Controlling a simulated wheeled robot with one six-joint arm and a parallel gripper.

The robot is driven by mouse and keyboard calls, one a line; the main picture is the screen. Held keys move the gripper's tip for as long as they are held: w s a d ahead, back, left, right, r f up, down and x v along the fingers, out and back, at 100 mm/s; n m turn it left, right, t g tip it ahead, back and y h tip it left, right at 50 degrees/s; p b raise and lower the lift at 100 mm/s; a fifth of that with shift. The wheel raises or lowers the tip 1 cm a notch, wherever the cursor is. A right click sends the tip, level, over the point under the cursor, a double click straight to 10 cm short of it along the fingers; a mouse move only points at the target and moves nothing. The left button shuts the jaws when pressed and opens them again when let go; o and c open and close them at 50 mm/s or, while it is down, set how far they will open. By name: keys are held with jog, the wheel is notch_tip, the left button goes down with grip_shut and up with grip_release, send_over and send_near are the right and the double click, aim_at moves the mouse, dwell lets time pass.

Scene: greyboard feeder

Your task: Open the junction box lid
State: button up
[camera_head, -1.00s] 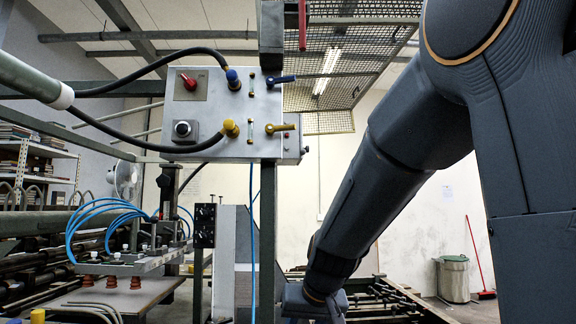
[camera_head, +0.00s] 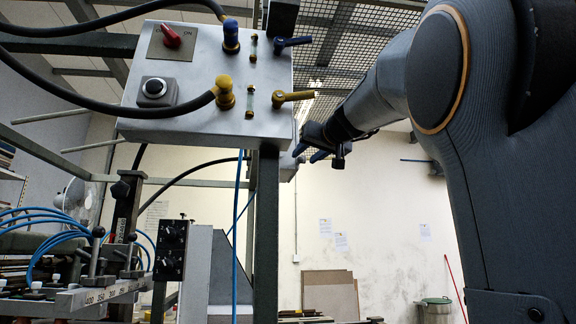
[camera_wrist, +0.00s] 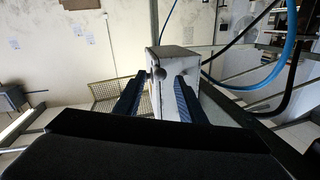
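The junction box (camera_wrist: 174,62) is a small pale grey box in the wrist view, with a round dark knob (camera_wrist: 158,74) on its near side. In the head view only a strip of the junction box (camera_head: 287,172) shows behind the large control panel. My gripper (camera_head: 309,153) is at the right of that strip, its blue fingers pointing left at it. In the wrist view my gripper (camera_wrist: 160,79) is open, with the knob between the fingertips. I cannot tell whether a finger touches the box. The lid's edge is not clear.
The control panel (camera_head: 205,70) with valves and black hoses is close left of my gripper. A green post (camera_head: 266,235) stands below it. Blue tubes (camera_wrist: 285,55) and black cables run right of the box in the wrist view. A mesh guard (camera_head: 350,45) is behind.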

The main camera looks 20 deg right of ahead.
aim_at(302, 158)
jog(key=shift+w+d+p, duration=0.15)
jog(key=shift+w+p, duration=0.55)
jog(key=shift+w, duration=1.55)
grip_shut()
